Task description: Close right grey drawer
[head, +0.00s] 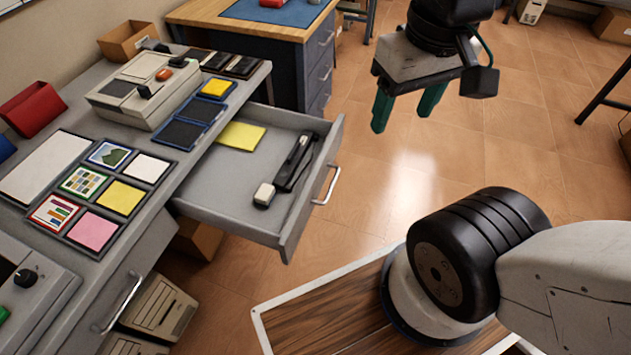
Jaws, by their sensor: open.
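The right grey drawer (221,196) in the head view is pulled well out of the grey desk. It holds a yellow note (241,135), a black stapler-like tool (294,162) and a small light block (264,194). Its front panel (314,190) carries a silver bar handle (329,184). My gripper (405,112) has two green fingers, apart and pointing down, with nothing between them. In the picture it is up and to the right of the drawer front, clear of the handle.
The grey desk (172,187) bears a device (144,88), colored cards and trays. Another drawer handle (123,303) is at lower left. A blue-grey cabinet with a wooden top (230,14) stands behind. Open tiled floor (400,185) lies right of the drawer.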

